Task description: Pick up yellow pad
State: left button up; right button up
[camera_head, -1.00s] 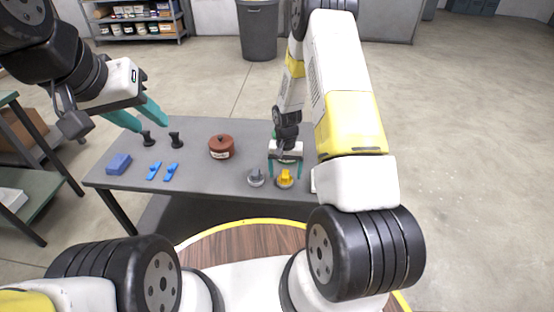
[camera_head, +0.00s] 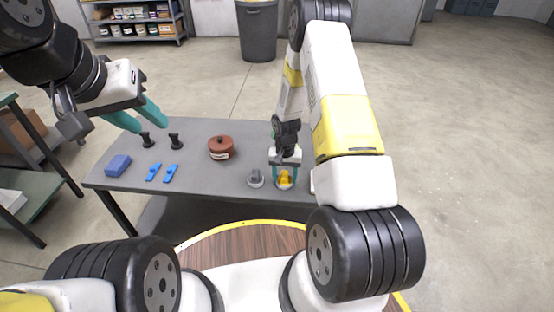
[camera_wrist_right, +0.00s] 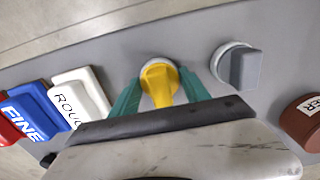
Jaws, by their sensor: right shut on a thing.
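The yellow pad (camera_head: 285,178) is at the table's near right part, on a round pale disc. In the right wrist view the yellow pad (camera_wrist_right: 160,84) stands between the two teal fingers. My right gripper (camera_head: 285,170) is down over it and shut on it, one finger on each side. It also shows in the right wrist view (camera_wrist_right: 159,80). I cannot tell any gap between pad and disc. My left gripper (camera_head: 151,125) is open and empty, above the table's far left edge.
A grey pad (camera_head: 255,177) on its own disc stands just left. A brown lidded pot (camera_head: 221,148), black knobs (camera_head: 175,139), blue clips (camera_head: 171,173) and a blue block (camera_head: 118,166) are further left. White (camera_wrist_right: 80,94), blue (camera_wrist_right: 37,110) and red blocks are close on the other side.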

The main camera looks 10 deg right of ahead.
aim_at(285, 174)
jog(key=shift+w+r, duration=0.1)
jog(key=shift+r, duration=0.5)
notch_tip(285, 174, up, 2)
jog(key=shift+r, duration=0.1)
jog(key=s+a, duration=0.2)
jog(key=s, duration=0.5)
jog(key=s+a+r, duration=0.1)
jog(key=s+a, duration=0.1)
jog(key=s, duration=0.6)
jog(key=shift+s+a+r, duration=0.2)
jog(key=shift+s+r, duration=0.1)
